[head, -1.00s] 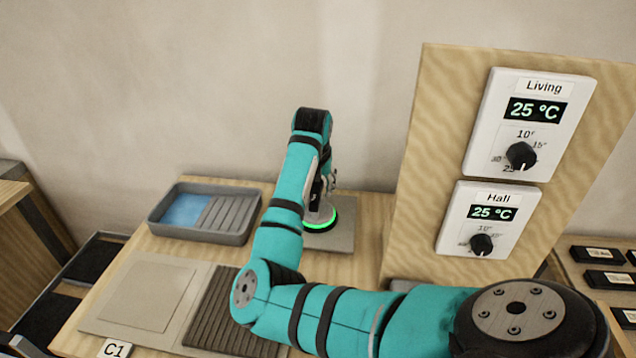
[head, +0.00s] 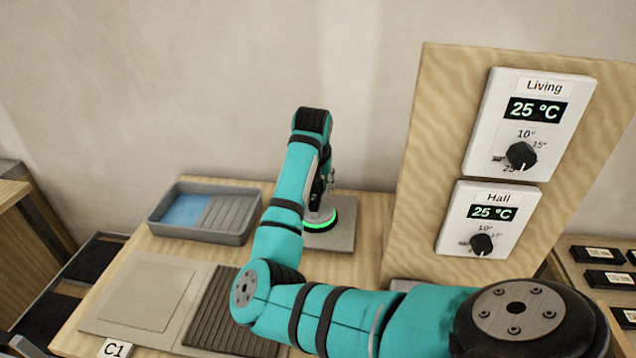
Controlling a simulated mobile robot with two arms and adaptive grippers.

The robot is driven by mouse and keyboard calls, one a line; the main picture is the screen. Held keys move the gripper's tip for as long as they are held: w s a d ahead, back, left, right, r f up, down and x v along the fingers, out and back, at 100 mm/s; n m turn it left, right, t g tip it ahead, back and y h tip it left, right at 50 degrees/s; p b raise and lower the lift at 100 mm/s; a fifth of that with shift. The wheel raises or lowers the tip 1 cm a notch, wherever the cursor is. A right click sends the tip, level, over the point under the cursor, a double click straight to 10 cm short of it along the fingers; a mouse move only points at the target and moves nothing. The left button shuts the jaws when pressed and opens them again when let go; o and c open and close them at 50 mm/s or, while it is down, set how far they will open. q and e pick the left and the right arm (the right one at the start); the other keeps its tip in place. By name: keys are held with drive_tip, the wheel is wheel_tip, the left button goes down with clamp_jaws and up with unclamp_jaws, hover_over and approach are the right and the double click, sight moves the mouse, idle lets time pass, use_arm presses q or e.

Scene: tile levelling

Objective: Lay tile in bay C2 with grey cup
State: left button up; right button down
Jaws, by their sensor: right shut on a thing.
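My right gripper (head: 325,186) is shut on the grey cup (head: 316,216), mostly hidden behind its own arm link. The cup stands upright on a flat grey tile (head: 341,237) on the wooden bench, and a green ring glows around its base. Left of my arm, a dark ribbed bed (head: 217,312) lies beside a bay with a smooth light tile (head: 147,295). The label C1 (head: 116,349) stands in front of the smooth tile. My arm covers the right part of the ribbed bed, and no C2 label shows. My left gripper is out of view.
A grey tray (head: 238,238) with a blue basin and a ribbed slope stands at the back left of the bench. A wooden panel (head: 425,150) with Living and Hall thermostats, both reading 25 °C, rises at the right. Dark labelled boxes (head: 606,279) lie at the far right.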

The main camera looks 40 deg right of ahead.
drive_tip(key=c, duration=1.1)
unclamp_jaws()
drive_tip(key=shift+o, duration=0.2)
drive_tip(key=v, duration=1.2)
